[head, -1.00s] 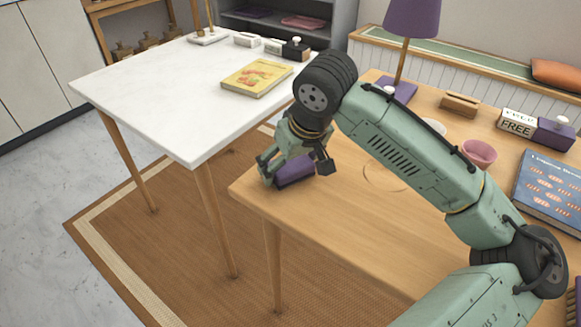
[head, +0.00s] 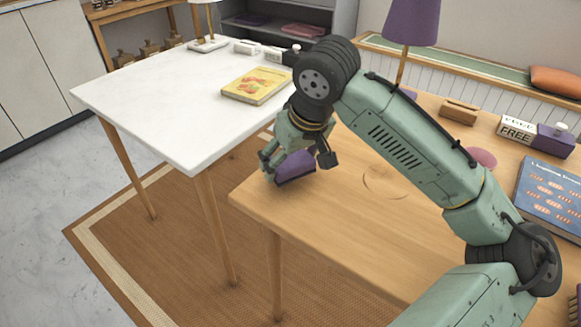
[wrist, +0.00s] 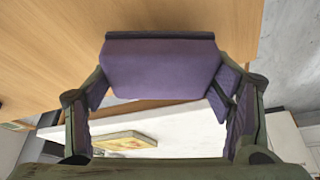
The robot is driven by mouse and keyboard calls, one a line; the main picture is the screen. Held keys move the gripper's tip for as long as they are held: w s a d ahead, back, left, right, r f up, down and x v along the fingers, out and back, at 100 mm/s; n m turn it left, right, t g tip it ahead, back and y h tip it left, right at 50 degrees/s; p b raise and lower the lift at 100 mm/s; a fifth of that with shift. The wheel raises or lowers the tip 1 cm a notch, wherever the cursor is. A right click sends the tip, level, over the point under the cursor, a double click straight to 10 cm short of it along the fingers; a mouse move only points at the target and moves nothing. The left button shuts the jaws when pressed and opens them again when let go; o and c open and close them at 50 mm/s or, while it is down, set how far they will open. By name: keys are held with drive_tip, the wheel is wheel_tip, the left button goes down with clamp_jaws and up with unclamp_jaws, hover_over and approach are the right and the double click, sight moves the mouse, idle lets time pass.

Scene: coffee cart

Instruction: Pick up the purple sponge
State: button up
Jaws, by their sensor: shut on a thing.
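The purple sponge (head: 296,167) is held in my gripper (head: 291,157) near the left corner of the wooden table (head: 330,225). It appears tilted and a little above the tabletop in the head view. In the wrist view the sponge (wrist: 163,68) spans between the two fingers of my gripper (wrist: 163,95), with a darker band along its far edge. The fingers are shut on it from both sides. My wrist hides part of the sponge's upper side in the head view.
A white table (head: 170,105) with a yellow book (head: 257,85) stands behind on the left. On the wooden table are a purple lamp (head: 411,22), a wooden block (head: 459,110), a pink bowl (head: 482,158), a FREE sign (head: 516,130) and a blue book (head: 553,198).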

drive_tip(key=s+a+r, duration=0.2)
drive_tip(key=s+a, duration=0.8)
drive_tip(key=s, duration=0.2)
drive_tip(key=shift+s+b, duration=0.2)
drive_tip(key=shift+b, duration=0.2)
drive_tip(key=shift+a, duration=0.1)
drive_tip(key=o, duration=0.5)
drive_tip(key=c, duration=0.5)
drive_tip(key=shift+w+a, duration=0.1)
